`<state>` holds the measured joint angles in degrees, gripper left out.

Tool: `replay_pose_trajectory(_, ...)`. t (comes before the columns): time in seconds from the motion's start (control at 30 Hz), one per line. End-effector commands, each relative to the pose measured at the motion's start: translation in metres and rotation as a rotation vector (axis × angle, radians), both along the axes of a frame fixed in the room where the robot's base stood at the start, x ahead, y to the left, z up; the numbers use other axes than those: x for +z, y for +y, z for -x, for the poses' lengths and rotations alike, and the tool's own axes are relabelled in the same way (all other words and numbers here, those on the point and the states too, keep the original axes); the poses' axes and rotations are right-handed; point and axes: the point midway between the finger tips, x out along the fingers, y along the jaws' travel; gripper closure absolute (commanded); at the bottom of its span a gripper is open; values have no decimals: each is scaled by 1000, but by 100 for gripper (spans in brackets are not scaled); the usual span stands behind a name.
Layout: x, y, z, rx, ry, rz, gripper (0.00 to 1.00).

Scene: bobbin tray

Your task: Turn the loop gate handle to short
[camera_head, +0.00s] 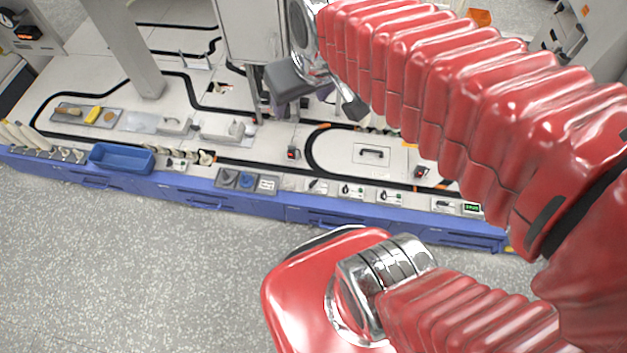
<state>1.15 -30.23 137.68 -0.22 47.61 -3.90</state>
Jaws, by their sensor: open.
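Several small panels with dark handles or levers sit along the front edge of the bench: one lever panel (317,186), a second handle panel (352,191), a third handle panel (391,196) and one further right (443,205). Their labels are too small to read, so I cannot tell which is the loop gate handle or where it points. My gripper (322,97) is open, with two dark fingers apart, above the back part of the bench. It is behind and above the panels and clear of them. My red arm hides part of the bench on the right.
A blue bin (122,158) and pale bobbins (22,135) stand at the left. A grey tray (246,181) lies left of the panels. A green display (471,208) sits at the right end. A grey post (128,50) and cabinet (250,30) rise behind. The floor in front is clear.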

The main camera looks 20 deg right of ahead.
Motion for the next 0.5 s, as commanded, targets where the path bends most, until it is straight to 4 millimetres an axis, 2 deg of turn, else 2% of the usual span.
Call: replay_pose_trajectory(0.5,-43,-16,-79,64,83,36,41)
